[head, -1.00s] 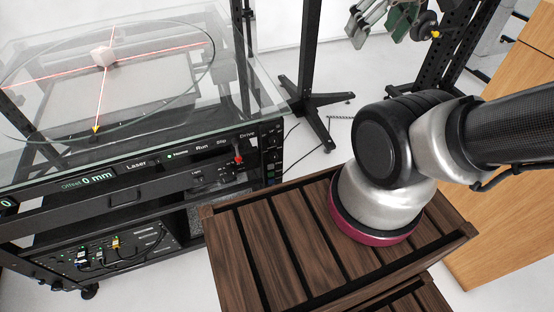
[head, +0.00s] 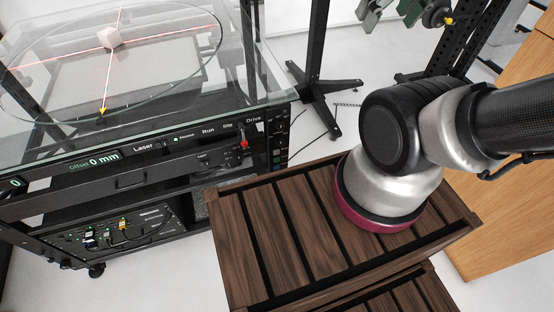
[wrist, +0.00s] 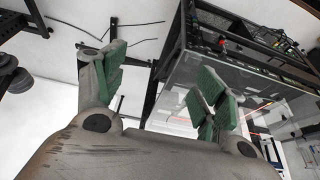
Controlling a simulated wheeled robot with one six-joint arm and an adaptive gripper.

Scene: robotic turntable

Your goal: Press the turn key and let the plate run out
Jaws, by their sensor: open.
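The glass turntable plate (head: 190,72) lies level on the cabinet under a clear cover. A pale block (head: 110,37) stands on it where red laser lines cross. A yellow marker (head: 102,111) sits at its near rim. A red lever (head: 244,143) is under Drive. Small keys (head: 208,159) sit lower; I cannot read which is the turn key. My gripper (wrist: 165,70) is open and empty, its green-padded fingers apart, away from the panel. It is cut off at the top of the head view.
A dark slatted wooden crate top (head: 270,225) is in front, right of the cabinet. Black stands (head: 318,70) rise behind. A light wooden surface (head: 500,205) is at right. Cables (head: 122,230) show on the lower cabinet.

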